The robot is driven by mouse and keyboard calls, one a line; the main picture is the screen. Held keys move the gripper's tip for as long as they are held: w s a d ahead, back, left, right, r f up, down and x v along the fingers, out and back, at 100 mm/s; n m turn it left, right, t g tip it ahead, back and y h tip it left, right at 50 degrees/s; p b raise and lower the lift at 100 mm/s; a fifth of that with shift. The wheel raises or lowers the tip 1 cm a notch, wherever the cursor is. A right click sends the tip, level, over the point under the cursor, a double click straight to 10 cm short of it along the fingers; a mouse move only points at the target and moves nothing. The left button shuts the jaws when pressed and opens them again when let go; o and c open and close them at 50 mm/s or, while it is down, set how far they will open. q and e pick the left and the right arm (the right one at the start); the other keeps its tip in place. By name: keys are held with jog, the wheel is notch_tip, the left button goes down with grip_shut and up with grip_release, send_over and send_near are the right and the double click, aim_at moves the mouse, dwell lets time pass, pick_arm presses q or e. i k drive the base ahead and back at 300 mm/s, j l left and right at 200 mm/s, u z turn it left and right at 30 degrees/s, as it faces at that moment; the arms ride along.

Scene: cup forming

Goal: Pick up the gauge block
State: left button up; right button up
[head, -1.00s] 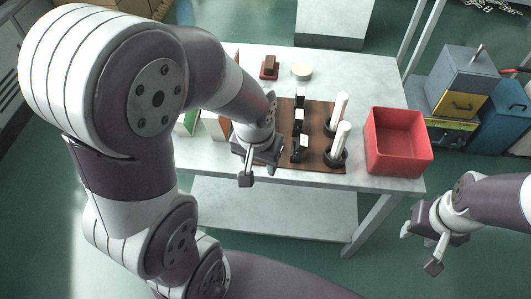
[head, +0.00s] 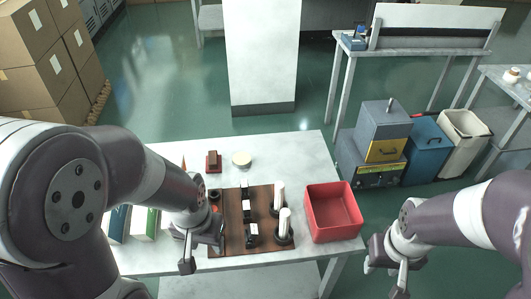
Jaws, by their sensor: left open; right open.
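A small brown block (head: 213,159) stands on a red base (head: 214,168) at the back left of the white table; it may be the gauge block, but I cannot tell for sure. Several small black pieces with white faces (head: 252,228) stand on the brown board (head: 232,206). My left gripper (head: 204,252) is open and empty at the board's front left corner, nearer to me than the brown block. My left forearm hides part of the table's left side. My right gripper (head: 386,279) is open and empty, right of the table's front edge.
Two white cylinders (head: 279,198) stand in dark holders on the board. A red bin (head: 334,212) is at the table's right. A round pale disc (head: 241,159) lies beside the red base. Green-and-white boxes (head: 146,222) stand at left. The table's back right is clear.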

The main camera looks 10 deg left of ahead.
aim_at(252, 230)
jog(key=z, duration=0.45)
jog(key=j+z, duration=0.15)
jog(key=z, duration=1.1)
jog(key=k+j+z, duration=0.1)
jog(key=z, duration=0.35)
jog(key=k+j+z, duration=0.1)
jog(key=k+j, duration=0.2)
jog(key=k, duration=0.15)
jog(key=k+j, duration=0.2)
jog(key=k, duration=0.3)
jog(key=j+z, duration=0.05)
